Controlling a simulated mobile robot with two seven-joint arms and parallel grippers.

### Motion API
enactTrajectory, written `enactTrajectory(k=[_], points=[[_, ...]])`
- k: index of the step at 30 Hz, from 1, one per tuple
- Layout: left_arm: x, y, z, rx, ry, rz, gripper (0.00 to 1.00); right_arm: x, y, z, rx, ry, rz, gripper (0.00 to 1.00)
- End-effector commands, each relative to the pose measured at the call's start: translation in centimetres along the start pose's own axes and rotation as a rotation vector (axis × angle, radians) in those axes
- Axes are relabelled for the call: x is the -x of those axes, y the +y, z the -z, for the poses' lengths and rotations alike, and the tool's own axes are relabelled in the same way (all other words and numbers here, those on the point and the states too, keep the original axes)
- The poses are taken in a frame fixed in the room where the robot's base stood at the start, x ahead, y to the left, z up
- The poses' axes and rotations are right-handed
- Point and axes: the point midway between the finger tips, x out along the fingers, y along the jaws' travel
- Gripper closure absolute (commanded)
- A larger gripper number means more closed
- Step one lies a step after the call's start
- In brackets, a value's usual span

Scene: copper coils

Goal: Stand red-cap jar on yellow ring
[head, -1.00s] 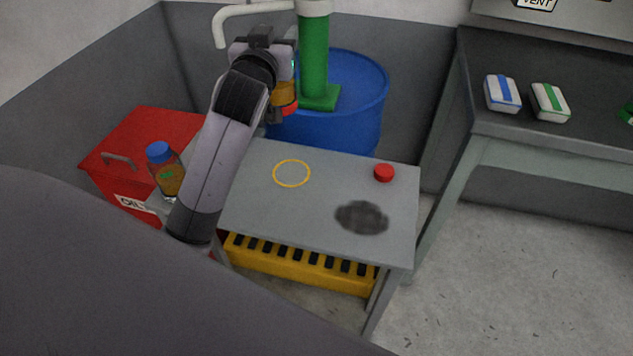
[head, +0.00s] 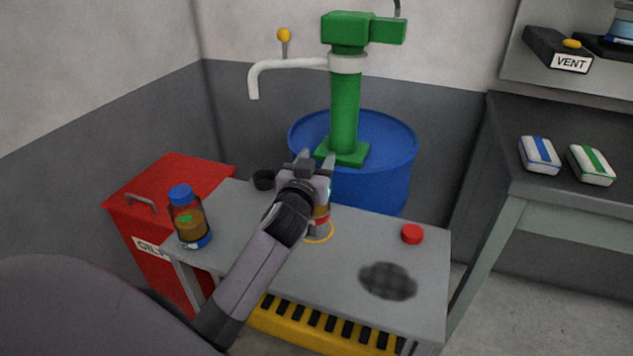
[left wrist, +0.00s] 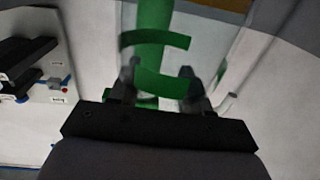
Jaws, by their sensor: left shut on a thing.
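The red-cap jar (head: 323,211) shows in the head view as a strip of amber and red. My left gripper (head: 318,168) is shut on it, and the gripper and wrist hide most of it. The jar's lower end overlaps the yellow ring (head: 326,238) on the grey table; I cannot tell whether it touches the table. Only the ring's near and right arc shows. In the left wrist view, both fingers of the left gripper (left wrist: 157,83) show with green shapes between and beyond them; the jar is not clear there. My right gripper is not in view.
A blue-cap jar (head: 190,218) stands at the table's left end, near a small black cup (head: 264,180). A red disc (head: 411,234) and dark stain (head: 388,281) lie right. A blue drum (head: 395,157) with green pump (head: 345,105) stands behind.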

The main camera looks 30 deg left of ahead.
Motion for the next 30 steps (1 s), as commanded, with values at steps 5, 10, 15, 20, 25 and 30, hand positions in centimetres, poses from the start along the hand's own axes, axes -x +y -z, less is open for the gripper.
enactTrajectory(k=[5,10,15,20,25,30], points=[[0.0,0.0,-2.6,0.0,-0.004,0.0,1.0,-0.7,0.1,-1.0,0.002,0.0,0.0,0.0],[0.1,0.0,-4.2,-0.001,-0.001,-0.001,1.0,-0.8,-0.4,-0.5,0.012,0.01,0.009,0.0],[0.0,0.0,-4.0,-0.001,0.0,-0.001,1.0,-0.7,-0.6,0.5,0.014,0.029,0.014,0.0],[0.0,0.0,-4.5,0.0,0.0,-0.001,1.0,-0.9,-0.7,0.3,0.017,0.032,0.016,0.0],[0.0,0.0,-4.4,0.0,-0.002,0.0,0.27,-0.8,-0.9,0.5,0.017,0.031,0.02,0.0],[0.0,0.0,-4.4,-0.001,-0.002,0.0,0.27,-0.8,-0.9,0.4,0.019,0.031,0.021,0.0]])
